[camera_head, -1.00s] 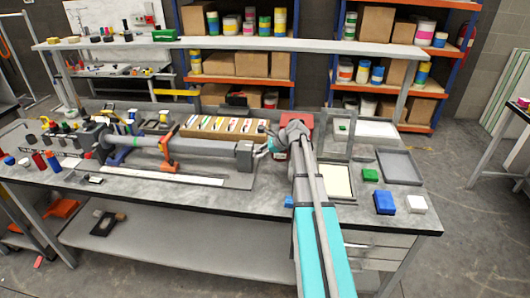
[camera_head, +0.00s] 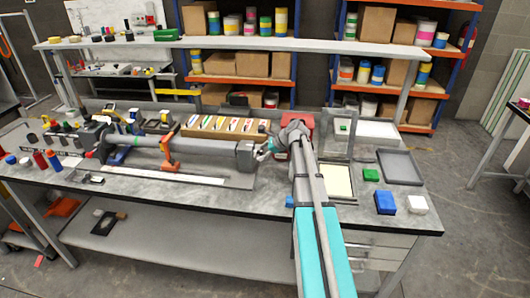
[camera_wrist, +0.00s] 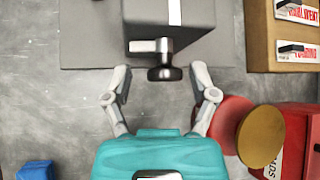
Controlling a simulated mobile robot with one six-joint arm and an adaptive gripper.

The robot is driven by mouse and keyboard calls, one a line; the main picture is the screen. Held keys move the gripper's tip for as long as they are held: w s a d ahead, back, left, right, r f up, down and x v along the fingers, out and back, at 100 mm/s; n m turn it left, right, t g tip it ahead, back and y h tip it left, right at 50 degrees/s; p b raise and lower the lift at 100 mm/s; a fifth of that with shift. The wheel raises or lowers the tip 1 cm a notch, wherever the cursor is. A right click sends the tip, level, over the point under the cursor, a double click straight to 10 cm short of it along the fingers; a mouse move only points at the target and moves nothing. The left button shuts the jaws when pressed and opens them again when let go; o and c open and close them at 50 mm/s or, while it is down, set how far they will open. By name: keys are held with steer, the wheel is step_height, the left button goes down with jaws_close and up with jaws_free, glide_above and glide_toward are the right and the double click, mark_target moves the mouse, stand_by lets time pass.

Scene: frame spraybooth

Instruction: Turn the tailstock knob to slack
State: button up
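The tailstock (camera_head: 246,155) is a grey block at the right end of the long lathe-like fixture on the bench. In the wrist view its grey body (camera_wrist: 190,50) fills the top middle. The tailstock knob (camera_wrist: 166,73) is dark and round on a short stem, with a pale bar beside it on the left. My gripper (camera_wrist: 161,88) is open, with one finger on each side of the knob and a gap on both sides. In the head view my gripper (camera_head: 264,150) is at the tailstock's right end, and the knob is too small to make out.
A box of coloured cards (camera_head: 225,126) stands behind the fixture. A red container (camera_wrist: 300,140) and a round tan disc (camera_wrist: 261,137) lie close to my gripper's right. A blue block (camera_wrist: 36,170) is at lower left. Grey trays (camera_head: 400,166) are further right.

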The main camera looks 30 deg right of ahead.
steer(key=shift+d, duration=0.1)
steer(key=s+d+r+p, duration=0.1)
steer(key=d+r+p, duration=0.1)
steer(key=r+p, duration=0.1)
steer(key=s+d+r+m+g+p, duration=0.1)
steer(key=s+d+r+p, duration=0.1)
steer(key=d+r+p, duration=0.1)
steer(key=s+d+r+g+y+p, duration=0.1)
steer(key=s+d+r+p, duration=0.1)
steer(key=d+r+p, duration=0.1)
steer(key=shift+d+r+p, duration=0.25)
steer(key=shift+r+p, duration=0.2)
steer(key=shift+p, duration=0.25)
steer(key=shift+a+f, duration=0.1)
steer(key=shift+f, duration=0.05)
steer(key=b+x, duration=0.9)
steer(key=x, duration=0.4)
steer(key=shift+w+a+b, duration=0.15)
steer(key=shift+a+b, duration=0.1)
steer(key=shift+b, duration=0.15)
